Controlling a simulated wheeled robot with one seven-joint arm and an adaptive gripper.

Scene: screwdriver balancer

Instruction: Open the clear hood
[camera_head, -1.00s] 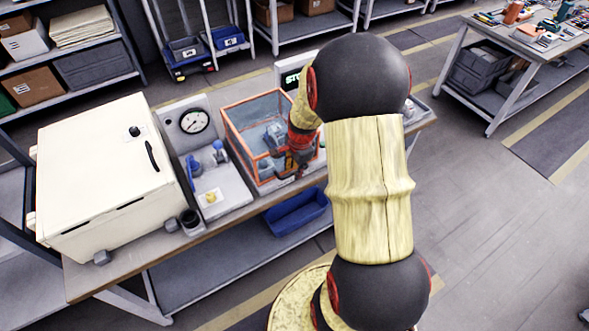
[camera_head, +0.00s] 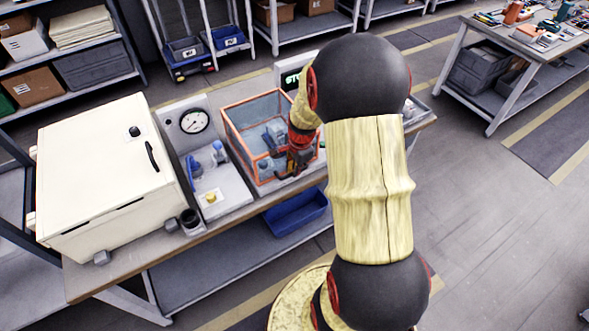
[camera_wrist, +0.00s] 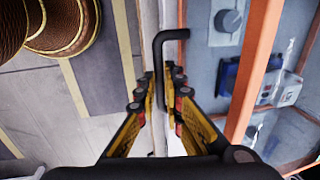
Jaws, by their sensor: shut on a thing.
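The clear hood (camera_head: 240,131) is a see-through box with an orange frame on the bench. It looks down, over a grey device inside. My gripper (camera_head: 292,170) is at its front right side, low near the bench edge. In the wrist view my gripper (camera_wrist: 161,82) has its fingers close together around a black bent handle (camera_wrist: 172,36), shut on it. The orange frame edge (camera_wrist: 257,70) runs just right of the fingers. The lower part of the handle is partly hidden between the fingers.
A white cabinet (camera_head: 95,165) and a panel with a round gauge (camera_head: 194,121) stand left of the hood. A display (camera_head: 290,78) is behind it, partly hidden by my arm. A blue bin (camera_head: 296,212) sits on the shelf below.

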